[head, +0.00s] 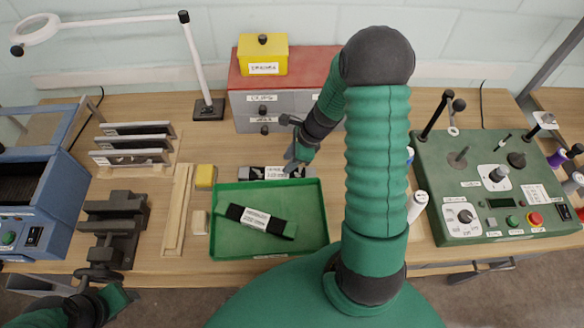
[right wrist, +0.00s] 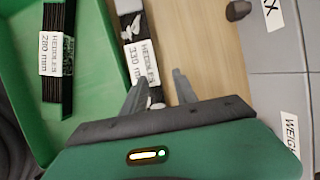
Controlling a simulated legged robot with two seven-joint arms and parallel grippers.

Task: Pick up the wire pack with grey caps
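The wire pack with grey caps (head: 262,173) lies on the table just behind the green tray. Its white label reads HEDDLES 330 mm in the right wrist view (right wrist: 142,62), where a light grey end (right wrist: 128,6) shows at the top. My right gripper (head: 291,164) is low at the pack's right part. Contact cannot be told. My left gripper (head: 102,276) is at the lower left, its fingers unclear.
A green tray (head: 319,222) holds another dark pack (head: 262,220) with green ends, labelled 280 mm. Grey drawers (head: 245,109) with a red top stand behind. A green control box (head: 480,210) stands at right.

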